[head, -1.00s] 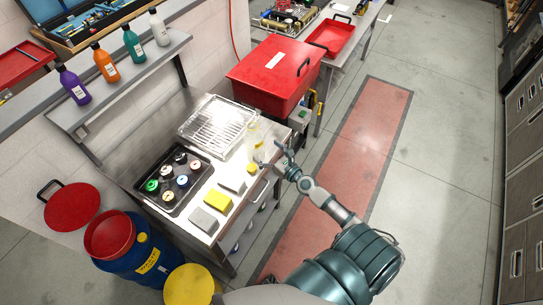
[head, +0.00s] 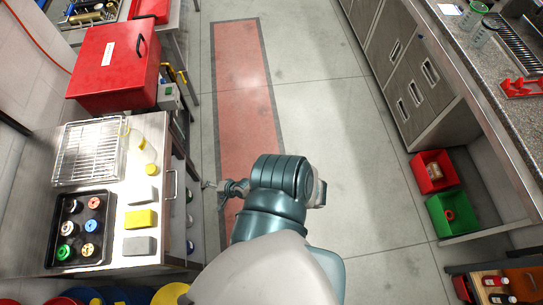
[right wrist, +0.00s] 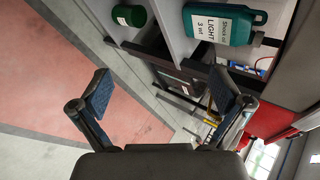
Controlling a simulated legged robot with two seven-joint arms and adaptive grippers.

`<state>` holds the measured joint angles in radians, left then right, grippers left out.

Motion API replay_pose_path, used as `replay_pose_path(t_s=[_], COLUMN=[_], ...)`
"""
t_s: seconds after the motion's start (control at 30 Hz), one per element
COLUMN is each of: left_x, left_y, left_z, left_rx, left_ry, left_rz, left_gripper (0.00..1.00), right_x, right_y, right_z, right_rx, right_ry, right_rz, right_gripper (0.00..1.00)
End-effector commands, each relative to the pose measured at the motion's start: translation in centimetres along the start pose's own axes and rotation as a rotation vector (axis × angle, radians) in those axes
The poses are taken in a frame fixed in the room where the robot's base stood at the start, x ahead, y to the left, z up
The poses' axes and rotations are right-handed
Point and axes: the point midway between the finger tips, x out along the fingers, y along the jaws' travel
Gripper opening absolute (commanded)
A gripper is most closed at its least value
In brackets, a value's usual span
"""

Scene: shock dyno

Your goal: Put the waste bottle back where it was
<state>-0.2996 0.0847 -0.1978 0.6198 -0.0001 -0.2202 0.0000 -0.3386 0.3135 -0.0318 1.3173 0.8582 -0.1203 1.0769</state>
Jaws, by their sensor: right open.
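A clear bottle with a yellowish tint (head: 137,138) stands on the steel bench top (head: 165,133), beside the wire drying rack. I take it for the waste bottle, but no label on it is readable. A small yellow cap-like thing (head: 150,170) is on the bench in front of it. My right gripper (head: 207,185) is off the bench's right edge, over the floor and apart from the bottle. In the right wrist view my right gripper (right wrist: 162,98) is open with nothing between its fingers. My left gripper is out of view.
The wire rack (head: 88,150), a black tray of coloured caps (head: 82,255) and yellow and grey blocks (head: 141,219) crowd the bench. A teal oil bottle (right wrist: 225,24) stands on a shelf in the right wrist view. The aisle floor (head: 310,120) is clear.

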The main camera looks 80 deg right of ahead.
Motion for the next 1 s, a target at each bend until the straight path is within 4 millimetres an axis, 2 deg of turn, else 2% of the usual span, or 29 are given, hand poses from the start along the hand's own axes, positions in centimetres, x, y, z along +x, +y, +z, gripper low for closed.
replay_pose_path(t_s=[0.03,0.07,0.1,0.2,0.3,0.4,0.53,1.0], left_x=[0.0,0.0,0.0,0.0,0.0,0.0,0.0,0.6], left_y=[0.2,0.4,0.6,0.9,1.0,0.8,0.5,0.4], left_z=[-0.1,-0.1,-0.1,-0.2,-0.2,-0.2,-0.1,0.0], left_rx=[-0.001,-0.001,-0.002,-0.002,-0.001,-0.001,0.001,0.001], left_ry=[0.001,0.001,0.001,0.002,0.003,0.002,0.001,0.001], left_rz=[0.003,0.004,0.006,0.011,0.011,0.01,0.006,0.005], left_gripper=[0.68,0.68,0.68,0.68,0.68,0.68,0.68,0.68], right_x=[0.1,-0.2,-0.8,-3.4,-6.5,-9.1,-10.8,-10.6], right_y=[6.0,9.3,13.5,22.8,29.5,33.7,36.0,36.7], right_z=[1.2,1.9,2.9,5.6,7.8,9.1,9.8,9.7], right_rx=[-0.209,-0.349,-0.535,-0.968,-1.322,-1.565,-1.711,-1.727], right_ry=[-0.008,-0.025,-0.063,-0.215,-0.403,-0.563,-0.672,-0.682], right_rz=[0.117,0.183,0.266,0.438,0.54,0.583,0.595,0.595], right_gripper=[1.0,1.0,1.0,1.0,1.0,1.0,1.0,1.0])
